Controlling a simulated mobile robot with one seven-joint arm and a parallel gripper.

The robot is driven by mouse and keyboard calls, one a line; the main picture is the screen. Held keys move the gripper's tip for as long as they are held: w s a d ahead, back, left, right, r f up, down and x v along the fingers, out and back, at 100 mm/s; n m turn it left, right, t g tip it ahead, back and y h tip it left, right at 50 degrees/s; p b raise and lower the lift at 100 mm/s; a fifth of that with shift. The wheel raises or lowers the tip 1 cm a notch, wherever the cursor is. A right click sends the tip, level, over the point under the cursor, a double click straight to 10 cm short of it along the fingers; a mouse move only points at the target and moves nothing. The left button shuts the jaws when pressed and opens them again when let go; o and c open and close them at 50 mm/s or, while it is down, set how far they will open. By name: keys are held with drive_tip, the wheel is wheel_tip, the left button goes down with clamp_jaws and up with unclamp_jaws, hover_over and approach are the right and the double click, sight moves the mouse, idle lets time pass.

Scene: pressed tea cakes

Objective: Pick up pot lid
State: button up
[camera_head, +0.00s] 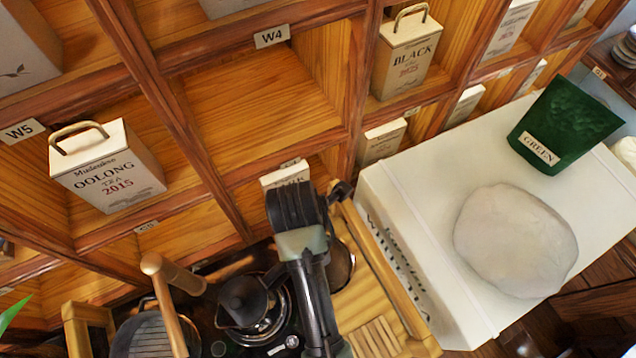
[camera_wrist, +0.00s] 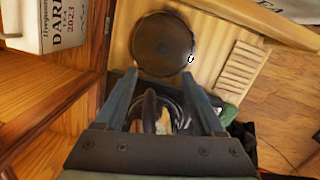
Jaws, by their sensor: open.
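My gripper (camera_wrist: 160,86) shows in the wrist view with its two fingers apart and nothing clamped between them. A black curved handle-like piece (camera_wrist: 150,110) shows between and below the fingers, over a pale and dark round thing. A round, flat dark-brown disc (camera_wrist: 163,45) lies on the wood just beyond the fingertips; I cannot tell whether it is the pot lid. In the head view a small black pot (camera_head: 240,300) sits on a shiny round base, left of my arm. My arm covers part of the dark round disc (camera_head: 342,266), and my fingertips are hidden there.
A wooden shelf wall (camera_head: 240,95) holds tea boxes, including an oolong box (camera_head: 108,170) and a black tea box (camera_head: 405,60). A white case (camera_head: 400,210) at right carries a grey lump (camera_head: 515,240) and a green container (camera_head: 565,120). A slatted wooden piece (camera_wrist: 240,68) lies right of the disc.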

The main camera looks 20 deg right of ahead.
drive_tip(key=f, duration=0.4)
drive_tip(key=d+f, duration=0.1)
drive_tip(key=f, duration=0.2)
drive_tip(key=shift+f, duration=0.1)
drive_tip(key=shift+s+d+f+p, duration=0.1)
drive_tip(key=shift+d+f+p, duration=0.1)
drive_tip(key=shift+f, duration=1.15)
drive_tip(key=shift+d+f+p, duration=0.2)
drive_tip(key=shift+f, duration=1.1)
clamp_jaws()
drive_tip(key=shift+r, duration=0.1)
